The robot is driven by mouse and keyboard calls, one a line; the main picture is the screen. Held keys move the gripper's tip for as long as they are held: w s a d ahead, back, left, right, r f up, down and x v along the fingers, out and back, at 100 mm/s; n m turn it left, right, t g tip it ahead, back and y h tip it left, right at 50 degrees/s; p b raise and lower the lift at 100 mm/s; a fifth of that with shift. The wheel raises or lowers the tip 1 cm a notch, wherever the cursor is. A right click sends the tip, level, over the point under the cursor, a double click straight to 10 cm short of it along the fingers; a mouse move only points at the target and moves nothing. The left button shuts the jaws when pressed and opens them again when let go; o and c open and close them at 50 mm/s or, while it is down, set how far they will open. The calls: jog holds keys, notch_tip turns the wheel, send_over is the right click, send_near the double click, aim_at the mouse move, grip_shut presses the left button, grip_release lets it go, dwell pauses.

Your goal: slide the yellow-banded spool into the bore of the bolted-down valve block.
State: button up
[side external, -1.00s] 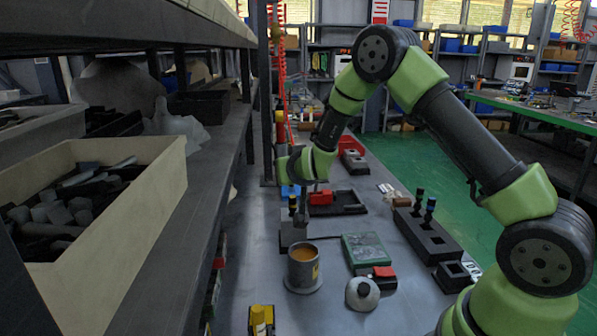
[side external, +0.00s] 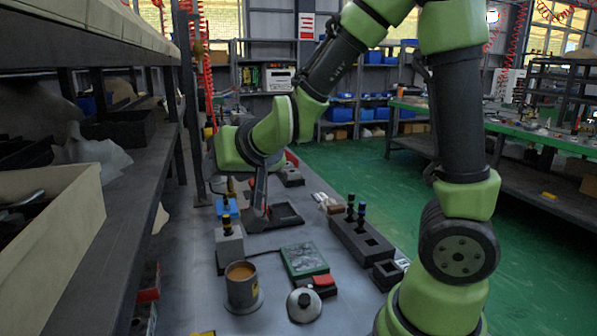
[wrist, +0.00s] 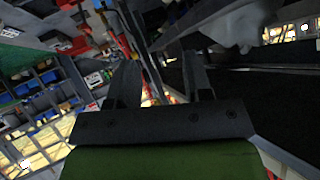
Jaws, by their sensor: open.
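A grey block (side external: 229,249) stands on the bench in the side view. A dark spool (side external: 227,226) stands upright in its top, with much of its length above the block. Its band looks yellowish, but it is small and I cannot be sure of the colour. In the wrist view, my gripper (wrist: 160,80) is open, with its two dark fingers apart and nothing seen between them. In the side view, my wrist is up behind the block, clear of the spool.
A pot with brown contents (side external: 241,287) stands in front of the block. A green-edged tray (side external: 304,260), red piece (side external: 323,282) and round knobbed lid (side external: 304,305) lie to the right. Beyond are a dark rack (side external: 361,243) with two spools and a black tray (side external: 285,215). Shelving borders the left.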

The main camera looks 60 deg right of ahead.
jog(key=s+a+r+n+g+y, duration=0.1)
jog(key=s+a+r+y, duration=0.1)
jog(key=s, duration=0.7)
jog(key=s+a+r+n+g+y, duration=0.1)
jog(key=s+a+r+g+y, duration=0.1)
jog(key=s, duration=0.7)
jog(key=shift+s+a+r+g+y, duration=0.15)
jog(key=shift+a+r+g+y, duration=0.2)
jog(key=shift+a, duration=0.3)
